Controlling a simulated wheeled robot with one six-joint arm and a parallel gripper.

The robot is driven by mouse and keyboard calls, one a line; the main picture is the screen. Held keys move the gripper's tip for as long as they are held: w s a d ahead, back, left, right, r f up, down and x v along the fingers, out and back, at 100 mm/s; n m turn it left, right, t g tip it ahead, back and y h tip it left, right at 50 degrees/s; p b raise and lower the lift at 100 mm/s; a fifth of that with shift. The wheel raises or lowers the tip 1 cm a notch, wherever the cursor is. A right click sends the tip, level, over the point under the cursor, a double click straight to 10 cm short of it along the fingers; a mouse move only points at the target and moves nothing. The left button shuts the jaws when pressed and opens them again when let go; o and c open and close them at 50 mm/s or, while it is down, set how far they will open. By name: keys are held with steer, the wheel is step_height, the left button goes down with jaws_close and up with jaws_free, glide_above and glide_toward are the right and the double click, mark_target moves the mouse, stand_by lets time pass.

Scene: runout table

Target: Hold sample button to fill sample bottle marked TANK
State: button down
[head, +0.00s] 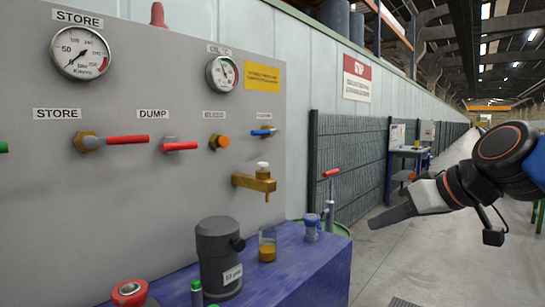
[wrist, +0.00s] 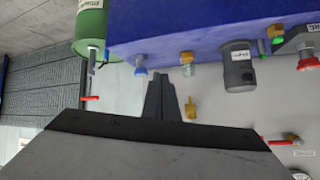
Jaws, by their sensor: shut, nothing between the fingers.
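A brass tap (head: 255,182) with a white button (head: 263,165) on top juts from the grey panel. It also shows in the wrist view (wrist: 191,110). A clear glass (head: 267,244) with amber liquid in its lower part stands on the blue bench below the spout; it also shows in the wrist view (wrist: 187,66). A blue-topped small bottle (head: 311,229) stands right of it. No TANK mark is readable on either. My gripper (head: 374,223) is shut and empty, right of the bench, apart from the tap and glass. Its closed fingers show in the wrist view (wrist: 160,76).
A dark grey canister (head: 219,262) stands left of the glass on the bench (head: 305,262). An orange button (head: 219,142), red handles (head: 127,140) and a blue handle (head: 263,132) project from the panel. A red-handled post (head: 331,190) stands behind the bench.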

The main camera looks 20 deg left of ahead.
steer(key=w+a+r+n+y, duration=0.2)
steer(key=a+r, duration=0.6)
steer(key=a, duration=0.1)
steer(key=w+a+r+n+g+y, duration=0.1)
steer(key=w+a+r+n+y, duration=0.2)
steer(key=a+r, duration=0.6)
steer(key=shift+w+r, duration=0.15)
steer(key=shift+r, duration=0.15)
steer(key=shift+a, duration=0.15)
glide_above(263, 164)
steer(key=d, duration=0.2)
step_height(263, 164, down, 3)
steer(key=shift+w+d+f, duration=0.1)
steer(key=shift+w+f, duration=0.1)
steer(key=shift+f, duration=1.55)
steer(key=shift+f, duration=0.1)
